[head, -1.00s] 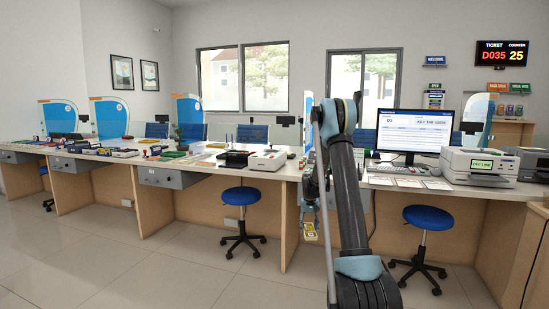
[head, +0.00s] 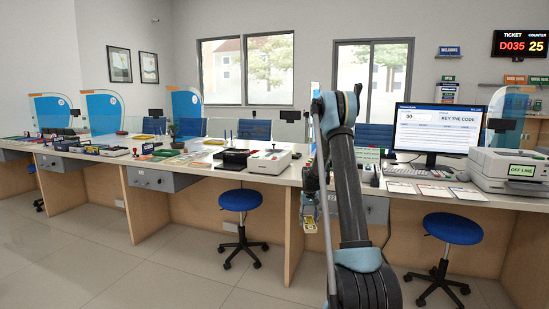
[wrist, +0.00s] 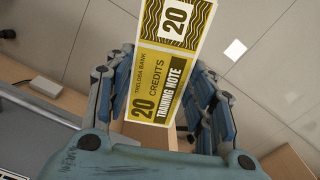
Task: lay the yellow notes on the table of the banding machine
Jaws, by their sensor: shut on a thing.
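The yellow notes (wrist: 160,95) are printed "20 credits" and "training note". They stand out between the blue-grey fingers of my gripper (wrist: 166,88), which is shut on them. In the head view the notes (head: 309,225) hang small beside my arm, below the counter top and in front of the desk. A white machine (head: 270,160) with coloured buttons sits on the counter left of my arm. I cannot tell for sure whether it is the banding machine, and no separate table on it can be made out.
The long counter (head: 220,170) carries a black device (head: 232,159), stamps and trays. Right of my arm are a monitor (head: 432,130), cards and an "OFF LINE" machine (head: 510,170). Blue stools (head: 240,199) and (head: 453,228) stand before the desks. Open floor lies in front.

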